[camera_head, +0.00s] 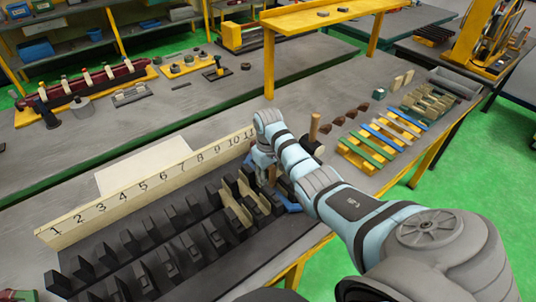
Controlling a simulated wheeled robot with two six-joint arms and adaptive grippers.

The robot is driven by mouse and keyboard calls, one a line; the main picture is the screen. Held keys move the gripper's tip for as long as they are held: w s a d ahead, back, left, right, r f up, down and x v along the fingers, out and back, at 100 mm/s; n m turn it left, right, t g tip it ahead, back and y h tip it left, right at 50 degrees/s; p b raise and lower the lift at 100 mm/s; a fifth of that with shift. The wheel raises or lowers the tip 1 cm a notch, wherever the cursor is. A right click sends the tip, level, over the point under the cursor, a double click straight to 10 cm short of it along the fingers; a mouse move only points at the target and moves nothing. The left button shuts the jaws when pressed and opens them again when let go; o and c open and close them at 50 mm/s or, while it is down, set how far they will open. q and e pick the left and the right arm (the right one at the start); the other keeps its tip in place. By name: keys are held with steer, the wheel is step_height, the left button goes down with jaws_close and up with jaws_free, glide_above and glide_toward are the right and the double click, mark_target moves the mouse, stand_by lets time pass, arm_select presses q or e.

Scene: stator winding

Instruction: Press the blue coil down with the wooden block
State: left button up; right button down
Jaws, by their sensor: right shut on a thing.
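My right arm reaches in from the lower right, and its gripper (268,165) is low over the right end of the black slotted stator (170,262). The gripper is shut on what looks like the wooden block, mostly hidden by the fingers and arm. The blue coil (292,207) shows only in part, at the stator's right end beside my wrist. Whether the block touches the coil cannot be seen. Tan coils or liners (240,211) sit in the slots just left of the gripper. My left gripper is not in view.
A numbered board (150,188) stands behind the stator. A mallet (313,130) stands behind my forearm. Right of it are coloured strips on a yellow rack (372,145), brown pieces (351,114) and a grey tray (455,82). A yellow shelf (325,15) rises behind.

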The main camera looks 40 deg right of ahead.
steer(key=shift+f, duration=0.3)
stand_by(0.5)
steer(key=shift+r+p, duration=0.25)
steer(key=shift+p, duration=0.05)
step_height(320, 180, up, 11)
steer(key=shift+r+p, duration=0.1)
steer(key=shift+p, duration=0.3)
